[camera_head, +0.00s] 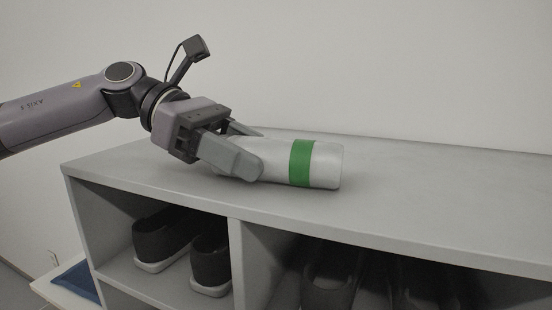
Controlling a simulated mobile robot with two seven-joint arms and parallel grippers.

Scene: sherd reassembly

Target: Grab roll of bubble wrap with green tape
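The roll of bubble wrap (323,165) is a pale grey-white cylinder with a green tape band (302,163) around it. It lies on its side on top of a grey shelf unit (430,205). My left gripper (250,155) comes in from the left, with its fingers on either side of the roll's left end. The near finger covers part of that end. The far finger is mostly hidden behind the roll, so I cannot tell whether the fingers press on it. My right gripper is not in view.
Dark shoes with pale soles (162,240) stand in the left compartment below the top. More dark shoes (330,275) stand in the shaded right compartment. The top is clear right of the roll. A plain wall (400,70) rises behind. A blue item (76,280) lies at lower left.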

